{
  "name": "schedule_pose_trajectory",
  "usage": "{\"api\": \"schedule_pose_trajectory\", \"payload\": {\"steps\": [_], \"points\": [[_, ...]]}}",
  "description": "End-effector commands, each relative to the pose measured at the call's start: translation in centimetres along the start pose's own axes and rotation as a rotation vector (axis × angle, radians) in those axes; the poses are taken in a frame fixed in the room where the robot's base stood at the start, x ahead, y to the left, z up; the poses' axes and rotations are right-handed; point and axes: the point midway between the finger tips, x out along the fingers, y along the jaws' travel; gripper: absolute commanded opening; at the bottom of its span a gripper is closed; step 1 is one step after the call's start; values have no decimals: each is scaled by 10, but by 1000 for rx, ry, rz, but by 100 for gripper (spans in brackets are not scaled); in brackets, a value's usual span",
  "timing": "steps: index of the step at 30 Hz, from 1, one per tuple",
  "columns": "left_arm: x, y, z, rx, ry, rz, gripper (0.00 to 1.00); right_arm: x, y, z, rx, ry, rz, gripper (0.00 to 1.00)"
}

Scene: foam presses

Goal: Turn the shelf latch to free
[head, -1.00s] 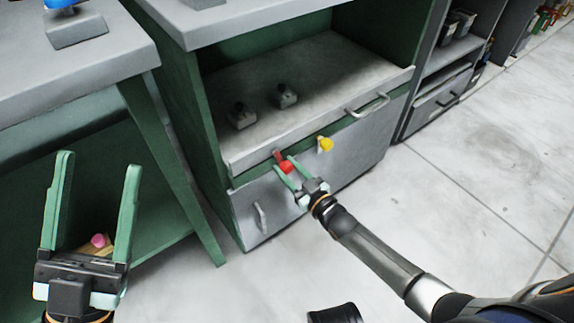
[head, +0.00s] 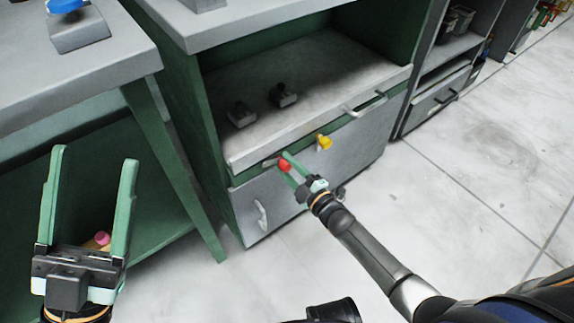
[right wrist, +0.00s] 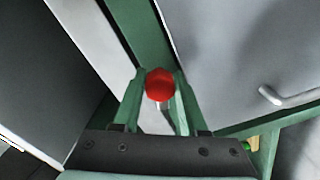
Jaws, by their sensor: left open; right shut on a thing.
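The shelf latch has a red knob (head: 285,166) and a short bar (head: 270,162) lying roughly along the green rail under the shelf. My right gripper (head: 287,165) is shut on the red knob. In the right wrist view the red knob (right wrist: 160,85) sits between the fingertips, with a thin stem below it. The shelf (head: 300,90) is a grey board with a front handle (head: 366,106). My left gripper (head: 93,160) is open and empty at the left, pointing up, away from the latch.
A yellow knob (head: 324,142) is close to the right of the red one. Two small dark-knobbed blocks (head: 241,115) stand on the shelf. A grey lower front (head: 320,175) with a handle (head: 261,214) is below. The floor (head: 450,190) at right is clear.

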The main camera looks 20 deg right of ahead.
Motion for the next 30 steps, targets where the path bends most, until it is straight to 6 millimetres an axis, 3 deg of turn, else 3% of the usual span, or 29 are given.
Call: {"api": "schedule_pose_trajectory", "payload": {"steps": [13,30], "points": [[-2,1,3,3,-3,-1,69,-1,-1,1,-278,-1,-2,0],[-2,1,4,1,-2,-8,69,-1,0,1,-342,-1,-2,0]]}}
